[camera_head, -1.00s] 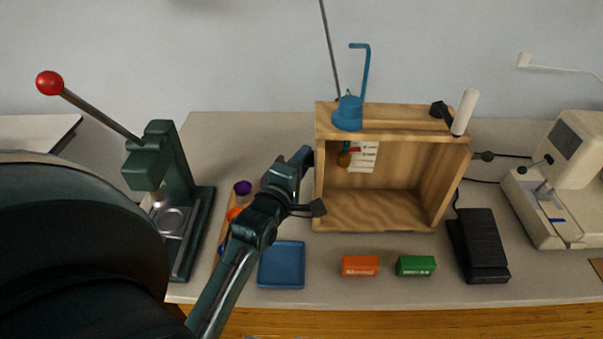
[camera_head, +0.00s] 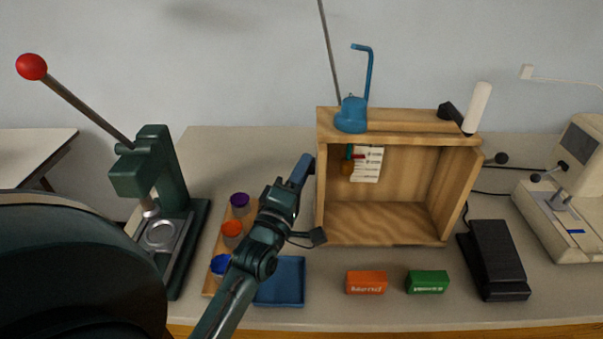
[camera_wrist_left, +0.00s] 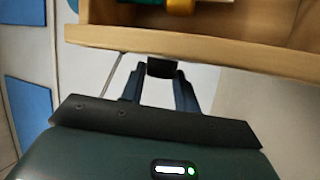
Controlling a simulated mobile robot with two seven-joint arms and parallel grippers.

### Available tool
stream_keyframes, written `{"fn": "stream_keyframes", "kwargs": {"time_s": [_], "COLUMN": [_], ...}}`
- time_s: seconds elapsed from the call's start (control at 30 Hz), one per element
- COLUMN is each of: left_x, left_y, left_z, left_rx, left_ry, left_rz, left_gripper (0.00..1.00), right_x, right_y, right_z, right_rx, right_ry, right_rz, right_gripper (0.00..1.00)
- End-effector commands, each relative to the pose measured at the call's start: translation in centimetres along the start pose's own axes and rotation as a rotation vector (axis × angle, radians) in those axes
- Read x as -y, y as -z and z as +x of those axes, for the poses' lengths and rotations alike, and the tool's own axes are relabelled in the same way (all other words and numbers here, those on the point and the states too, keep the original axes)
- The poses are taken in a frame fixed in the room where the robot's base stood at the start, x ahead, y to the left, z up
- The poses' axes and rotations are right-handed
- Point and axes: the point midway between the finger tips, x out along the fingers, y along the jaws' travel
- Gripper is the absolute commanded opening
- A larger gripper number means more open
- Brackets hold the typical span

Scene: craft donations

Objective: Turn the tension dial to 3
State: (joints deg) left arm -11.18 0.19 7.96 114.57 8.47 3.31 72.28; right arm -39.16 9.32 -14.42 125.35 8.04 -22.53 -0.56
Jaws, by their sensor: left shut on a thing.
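My left gripper (camera_head: 303,168) is at the outer left side of the open wooden box (camera_head: 385,225). In the left wrist view its two fingers (camera_wrist_left: 160,80) are closed around a small dark knob (camera_wrist_left: 160,67) beside the box's wooden edge (camera_wrist_left: 190,45). The knob appears to be the tension dial; its numbers and pointer cannot be read, and the gripper hides it in the head view. Inside the box, a white card (camera_head: 367,165) with small print hangs behind an orange-brown part (camera_head: 347,168). My right gripper is not in view.
A blue guide (camera_head: 351,115) and white cylinder (camera_head: 477,108) stand on the box. A green press (camera_head: 148,175) is left, with colored jars (camera_head: 232,233) near my arm. A blue tray (camera_head: 290,275), orange box (camera_head: 366,283), green box (camera_head: 427,282) and black pedal (camera_head: 497,255) lie in front.

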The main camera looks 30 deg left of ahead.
Motion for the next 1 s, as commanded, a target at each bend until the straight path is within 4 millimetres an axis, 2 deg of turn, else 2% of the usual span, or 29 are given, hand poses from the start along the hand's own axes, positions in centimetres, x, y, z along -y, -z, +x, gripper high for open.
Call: {"fn": "stream_keyframes", "kwargs": {"time_s": [0.17,0.2,0.43,0.77,0.87,1.0], "left_x": [0.1,0.1,0.0,0.1,0.2,0.3], "left_y": [-0.1,-0.1,-0.1,-0.1,-0.1,-0.1], "left_z": [0.0,0.0,0.0,-0.6,-1.9,-4.8], "left_rx": [0.003,0.003,0.001,0.001,0.001,0.002], "left_ry": [0.003,0.003,0.001,0.002,0.003,0.006], "left_rz": [0.002,0.002,0.001,0.000,0.002,0.000], "left_gripper": [0.09,0.34,0.53,0.53,0.53,0.53], "right_x": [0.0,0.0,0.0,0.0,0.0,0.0], "right_y": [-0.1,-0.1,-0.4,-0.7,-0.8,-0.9], "right_z": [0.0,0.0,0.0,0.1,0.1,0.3], "right_rx": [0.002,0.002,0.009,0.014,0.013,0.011], "right_ry": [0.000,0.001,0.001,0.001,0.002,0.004], "right_rz": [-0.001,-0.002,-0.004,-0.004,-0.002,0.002], "right_gripper": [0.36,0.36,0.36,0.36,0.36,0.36]}}
